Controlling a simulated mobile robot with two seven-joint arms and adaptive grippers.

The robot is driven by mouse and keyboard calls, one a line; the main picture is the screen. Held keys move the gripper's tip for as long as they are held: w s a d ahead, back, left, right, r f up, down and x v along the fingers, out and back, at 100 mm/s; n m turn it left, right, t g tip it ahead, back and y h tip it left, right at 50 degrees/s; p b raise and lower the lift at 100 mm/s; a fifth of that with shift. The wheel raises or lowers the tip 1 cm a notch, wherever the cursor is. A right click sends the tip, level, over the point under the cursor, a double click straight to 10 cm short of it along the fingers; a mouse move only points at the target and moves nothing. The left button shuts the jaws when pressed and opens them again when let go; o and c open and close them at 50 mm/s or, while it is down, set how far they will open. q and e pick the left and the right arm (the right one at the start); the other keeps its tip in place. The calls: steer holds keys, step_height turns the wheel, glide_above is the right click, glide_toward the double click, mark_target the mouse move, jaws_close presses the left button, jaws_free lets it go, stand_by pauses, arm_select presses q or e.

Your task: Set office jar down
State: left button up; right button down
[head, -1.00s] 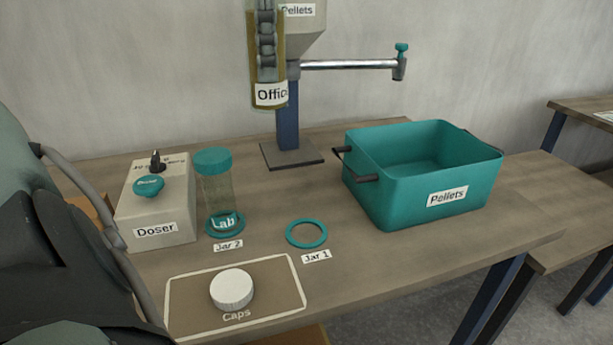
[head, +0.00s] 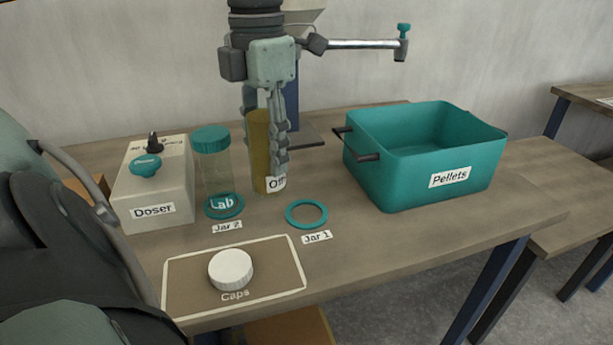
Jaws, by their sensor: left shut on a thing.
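The office jar (head: 260,150), a tall clear jar of yellow-brown filling with a white "Office" label partly hidden, is upright in my left gripper (head: 267,135). The gripper is shut on it from above, with one finger in front of its right side. The jar's base is low, behind and left of the teal Jar 1 ring (head: 290,217), which is empty. I cannot tell whether the base touches the table. My right gripper is not in view.
The lab jar (head: 214,172) with a teal lid stands on the Jar 2 ring, close left. The doser box (head: 154,190) is further left. A white cap (head: 231,269) lies on the caps mat (head: 190,290) in front. The teal pellets bin (head: 405,190) stands right. Table between ring and bin is clear.

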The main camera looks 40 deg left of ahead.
arm_select(q)
steer(key=shift+w+d+f, duration=0.35)
steer(key=shift+w+f, duration=0.65)
steer(key=shift+f, duration=0.3)
steer(key=shift+w+d+f, duration=0.35)
steer(key=shift+w+f, duration=0.65)
steer(key=shift+f, duration=0.3)
steer(key=shift+w+d+f, duration=0.35)
steer(key=shift+w+f, duration=0.65)
steer(key=shift+f, duration=0.3)
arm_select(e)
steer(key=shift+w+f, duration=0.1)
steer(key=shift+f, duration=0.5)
arm_select(q)
steer(key=shift+f, duration=0.1)
steer(key=o, duration=1.4)
steer(key=shift+c, duration=0.2)
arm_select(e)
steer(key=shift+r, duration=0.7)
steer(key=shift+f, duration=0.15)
